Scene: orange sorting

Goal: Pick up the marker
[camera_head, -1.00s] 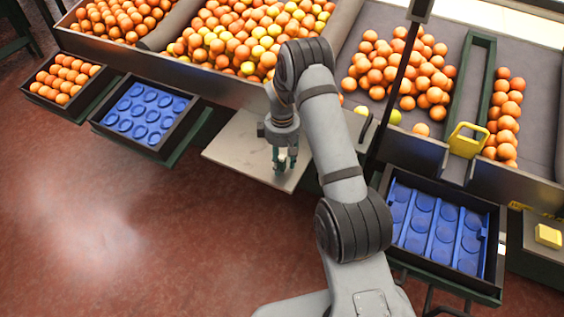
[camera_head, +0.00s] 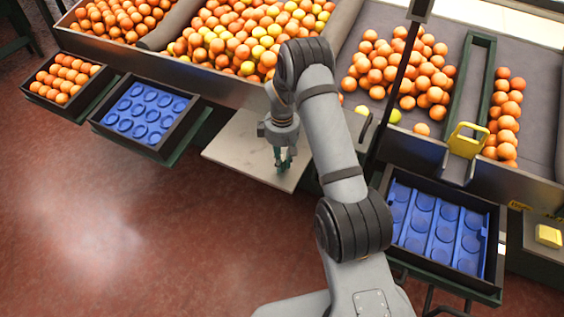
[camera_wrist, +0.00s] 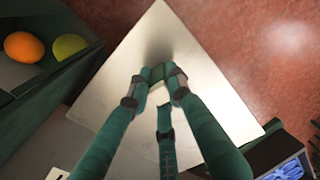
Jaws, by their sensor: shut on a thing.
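My gripper (camera_head: 282,166) is low over the pale board in the middle of the head view. Its teal fingers, with dark bands, have come together at the tips in the wrist view (camera_wrist: 159,75). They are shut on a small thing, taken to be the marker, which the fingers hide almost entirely. I cannot make out its colour or which way it lies. The pale board (camera_head: 235,145) lies below the fingertips, and I cannot tell whether they touch it.
Large bins of oranges (camera_head: 240,35) rise behind the board. A blue tray (camera_head: 150,88) is to its left and another blue tray (camera_head: 440,230) is to its right. An orange (camera_wrist: 24,46) and a yellow-green fruit (camera_wrist: 68,46) lie in the dark-edged bin beside the board.

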